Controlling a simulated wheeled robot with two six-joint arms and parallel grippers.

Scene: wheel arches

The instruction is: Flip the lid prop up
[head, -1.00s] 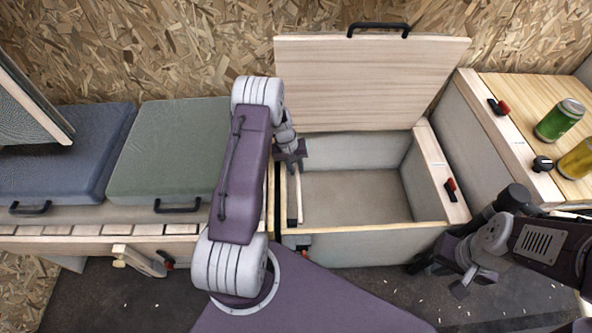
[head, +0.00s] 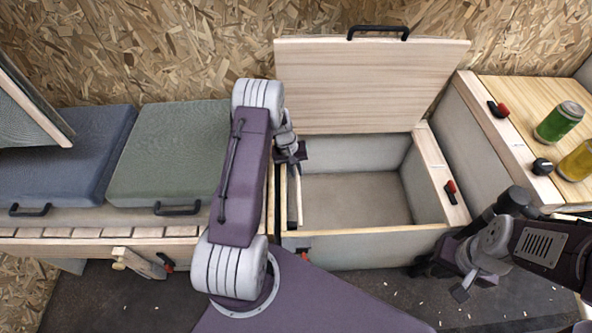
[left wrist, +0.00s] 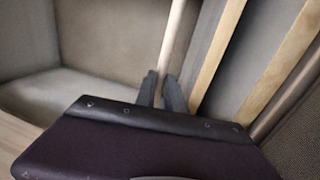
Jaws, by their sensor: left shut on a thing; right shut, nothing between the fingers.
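The wooden lid (head: 365,85) stands open, tilted back near the wall above the grey-lined box (head: 355,200). The lid prop (head: 298,205), a thin pale stick, is at the inside of the box's left wall. My left gripper (head: 294,168) reaches down at that wall and is shut on the prop. In the left wrist view the prop (left wrist: 176,40) runs up from between the dark fingers (left wrist: 162,84); its lower part is hidden by the gripper. My right gripper (head: 459,291) is shut and empty, in front of the box at the lower right.
A blue cushion (head: 75,150) and a green cushion (head: 165,145) lie on the bench to the left. A green can (head: 558,122) and a yellow can (head: 577,162) are on the right-hand wooden top. Red-handled latches (head: 450,188) sit on the box edges. The box interior looks empty.

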